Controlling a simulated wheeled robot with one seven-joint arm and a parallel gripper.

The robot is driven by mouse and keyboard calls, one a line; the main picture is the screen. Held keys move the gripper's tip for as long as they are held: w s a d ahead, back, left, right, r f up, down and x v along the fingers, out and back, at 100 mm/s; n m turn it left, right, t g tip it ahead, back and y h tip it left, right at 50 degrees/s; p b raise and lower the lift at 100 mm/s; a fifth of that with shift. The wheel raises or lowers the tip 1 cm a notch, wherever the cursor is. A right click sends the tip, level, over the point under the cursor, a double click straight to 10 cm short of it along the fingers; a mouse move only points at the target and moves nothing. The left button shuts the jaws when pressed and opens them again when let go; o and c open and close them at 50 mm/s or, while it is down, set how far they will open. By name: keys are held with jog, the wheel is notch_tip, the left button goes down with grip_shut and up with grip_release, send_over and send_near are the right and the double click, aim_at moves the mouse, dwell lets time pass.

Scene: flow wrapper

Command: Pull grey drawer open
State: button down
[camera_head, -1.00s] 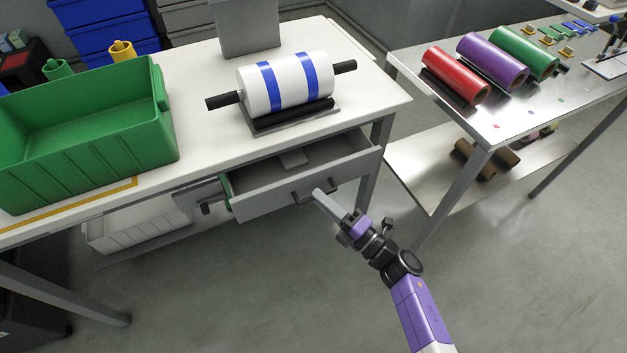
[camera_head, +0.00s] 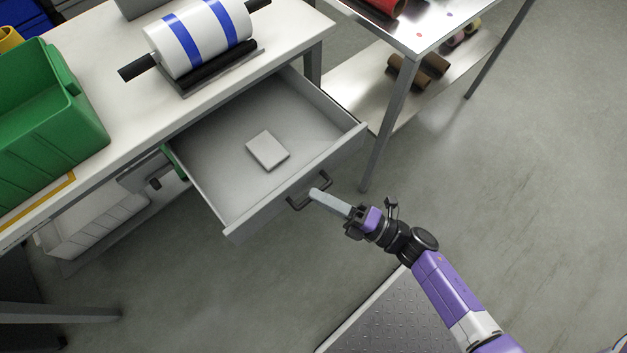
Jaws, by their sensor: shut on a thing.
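The grey drawer (camera_head: 215,148) stands well open under the white table, in the middle of the head view. A small pale block (camera_head: 267,150) lies flat on its floor. The drawer's dark bar handle (camera_head: 322,184) is on its front panel. My gripper (camera_head: 316,194) is at this handle, its grey fingers shut on the bar. The fingers hide part of the handle.
A white roll with blue bands (camera_head: 198,36) rests on a stand on the table, beside a green bin (camera_head: 50,110). A steel table (camera_head: 440,25) with a lower shelf stands to the right. Open floor lies right of the drawer.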

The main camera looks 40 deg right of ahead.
jog(key=shift+s+d, duration=0.1)
jog(key=c, duration=1.5)
grip_release()
jog(key=shift+s, duration=0.1)
jog(key=v, duration=0.7)
jog(key=shift+s+d+f+b, duration=0.1)
jog(key=shift+s+f+b, duration=0.05)
jog(key=shift+s+b, duration=0.15)
